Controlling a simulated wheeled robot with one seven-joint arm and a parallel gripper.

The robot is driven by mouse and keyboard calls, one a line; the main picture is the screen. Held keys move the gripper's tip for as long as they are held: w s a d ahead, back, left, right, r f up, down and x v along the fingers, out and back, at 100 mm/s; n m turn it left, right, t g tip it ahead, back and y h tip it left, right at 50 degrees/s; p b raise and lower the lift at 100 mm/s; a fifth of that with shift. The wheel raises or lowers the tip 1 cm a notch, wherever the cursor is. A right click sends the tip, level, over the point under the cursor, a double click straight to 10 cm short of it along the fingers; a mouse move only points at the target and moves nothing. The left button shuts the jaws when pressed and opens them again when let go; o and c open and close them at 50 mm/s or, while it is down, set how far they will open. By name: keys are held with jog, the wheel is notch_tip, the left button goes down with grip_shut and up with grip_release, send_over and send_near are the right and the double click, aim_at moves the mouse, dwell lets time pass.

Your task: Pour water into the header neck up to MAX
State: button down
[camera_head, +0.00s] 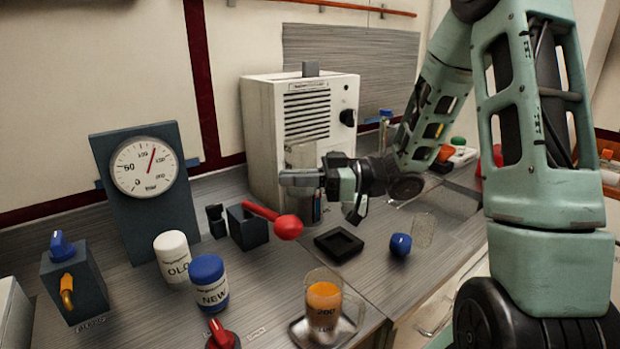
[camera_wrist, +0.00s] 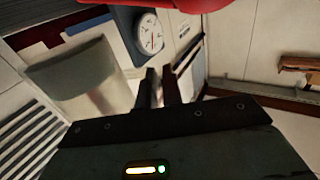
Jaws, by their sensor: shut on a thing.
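My gripper (camera_head: 300,181) is at the front of the white cabinet, with its fingers pointing left. It is shut, seemingly on the handle of a pale see-through jug (camera_head: 300,154). In the wrist view the two fingers (camera_wrist: 159,76) are close together and the jug (camera_wrist: 70,72) is large and blurred at left. Its handle and any water in it cannot be made out. A narrow upright piece with some blue (camera_head: 316,210) stands just below my gripper. I cannot tell whether it is the header neck, and no MAX mark is readable.
The white cabinet (camera_head: 262,130) stands behind my gripper.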

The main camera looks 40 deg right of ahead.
notch_tip(320, 180, up, 5)
jog(key=p, duration=0.5)
jog(key=shift+f, duration=0.15)
